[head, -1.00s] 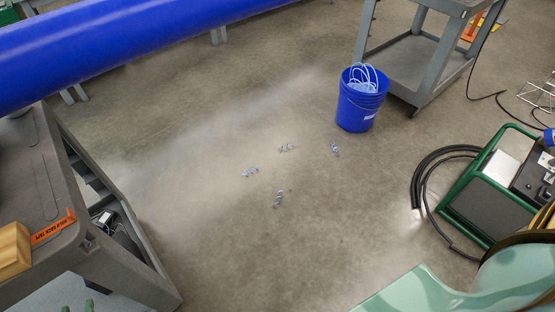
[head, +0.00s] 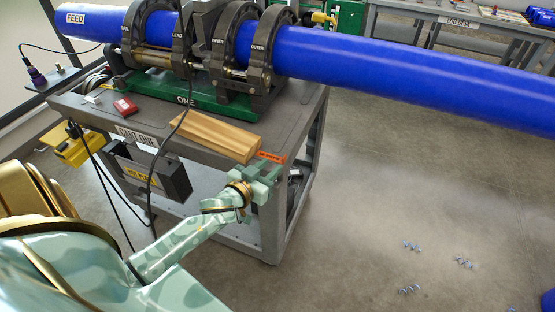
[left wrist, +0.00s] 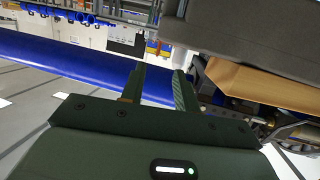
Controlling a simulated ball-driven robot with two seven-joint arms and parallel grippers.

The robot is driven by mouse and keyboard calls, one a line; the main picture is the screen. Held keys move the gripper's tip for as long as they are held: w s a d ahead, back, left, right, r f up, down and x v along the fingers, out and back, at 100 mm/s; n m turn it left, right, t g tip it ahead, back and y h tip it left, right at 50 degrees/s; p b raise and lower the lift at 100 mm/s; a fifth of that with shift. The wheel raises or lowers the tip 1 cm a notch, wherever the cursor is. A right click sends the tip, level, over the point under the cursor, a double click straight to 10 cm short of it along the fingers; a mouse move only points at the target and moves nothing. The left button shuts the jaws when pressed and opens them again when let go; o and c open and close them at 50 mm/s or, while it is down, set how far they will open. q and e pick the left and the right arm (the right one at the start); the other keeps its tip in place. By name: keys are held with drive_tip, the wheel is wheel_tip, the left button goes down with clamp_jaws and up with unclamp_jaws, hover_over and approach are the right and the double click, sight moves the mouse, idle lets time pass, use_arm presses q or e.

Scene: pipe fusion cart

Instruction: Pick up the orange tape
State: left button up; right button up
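The orange tape (head: 271,157) is a short, flat orange strip with dark lettering. In the head view it lies at the near right corner of the cart top, beside the end of the wooden block. My left gripper (head: 268,174) is just below and in front of the tape, close to the cart's edge; I cannot tell whether they touch. In the left wrist view its two fingers (left wrist: 158,85) stand apart with a gap and nothing seen between them. My right gripper is not in view.
The wooden block (head: 215,137) lies on the grey cart (head: 300,115), also holding the pipe fusion machine (head: 195,95). A long blue pipe (head: 400,72) passes through its clamps. Black cables hang at the cart's front. Blue-grey curled shavings (head: 463,262) lie on open floor at right.

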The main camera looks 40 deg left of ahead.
sight(286, 160)
use_arm(q)
drive_tip(key=w, duration=0.1)
drive_tip(key=w+f, duration=0.1)
drive_tip(key=w, duration=0.1)
drive_tip(key=shift+w+a+b, duration=0.15)
drive_tip(key=shift+w+b, duration=0.15)
drive_tip(key=shift+b, duration=0.05)
drive_tip(key=w+b, duration=0.1)
drive_tip(key=w, duration=0.1)
drive_tip(key=w+f+b, duration=0.1)
drive_tip(key=w, duration=0.2)
drive_tip(key=shift+d+f, duration=0.1)
drive_tip(key=shift+d, duration=0.1)
drive_tip(key=shift+c, duration=0.5)
clamp_jaws()
